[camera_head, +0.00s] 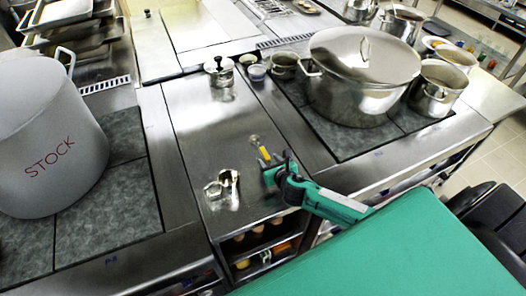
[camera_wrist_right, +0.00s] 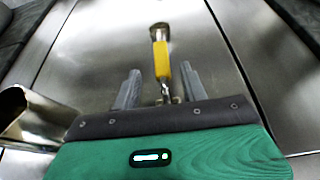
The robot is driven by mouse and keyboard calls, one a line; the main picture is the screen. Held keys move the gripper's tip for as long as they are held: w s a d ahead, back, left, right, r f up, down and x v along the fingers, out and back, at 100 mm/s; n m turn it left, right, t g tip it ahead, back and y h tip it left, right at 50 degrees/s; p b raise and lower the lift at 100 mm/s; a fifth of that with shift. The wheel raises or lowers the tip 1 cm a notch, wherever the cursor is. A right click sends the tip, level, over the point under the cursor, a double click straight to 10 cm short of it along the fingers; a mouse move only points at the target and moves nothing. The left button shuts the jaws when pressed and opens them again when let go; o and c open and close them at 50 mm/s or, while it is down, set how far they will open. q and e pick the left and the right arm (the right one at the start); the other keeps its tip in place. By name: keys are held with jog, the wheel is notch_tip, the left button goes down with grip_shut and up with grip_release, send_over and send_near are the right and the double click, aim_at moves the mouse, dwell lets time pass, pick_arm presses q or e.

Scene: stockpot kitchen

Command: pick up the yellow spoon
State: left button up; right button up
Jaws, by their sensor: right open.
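The yellow spoon (camera_head: 268,151) lies on the steel counter strip between the two dark cooktops. In the right wrist view its yellow handle (camera_wrist_right: 161,60) points away from me, with a metal end at the far side and a thin metal part near the jaws. My right gripper (camera_head: 268,171) is at the spoon's near end. In the wrist view the two fingers of the right gripper (camera_wrist_right: 158,82) are apart, one on each side of the spoon, not visibly touching it. My left gripper is not in view.
A shiny metal object (camera_head: 222,186) stands left of the right gripper. A large pot marked STOCK (camera_head: 45,140) stands on the left cooktop. A big lidded pot (camera_head: 360,75) and a smaller pot (camera_head: 437,88) are to the right. A small lidded pot (camera_head: 219,72) sits farther back.

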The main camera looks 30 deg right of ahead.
aim_at(266, 155)
jog(key=shift+w+d+p, duration=0.1)
jog(key=shift+w+p, duration=0.2)
jog(key=shift+w, duration=0.25)
jog(key=p+x, duration=0.1)
jog(key=x, duration=0.2)
jog(key=shift+d+r, duration=0.1)
jog(key=shift+r, duration=0.05)
jog(key=shift+w+f, duration=0.3)
jog(key=shift+w, duration=0.35)
grip_shut()
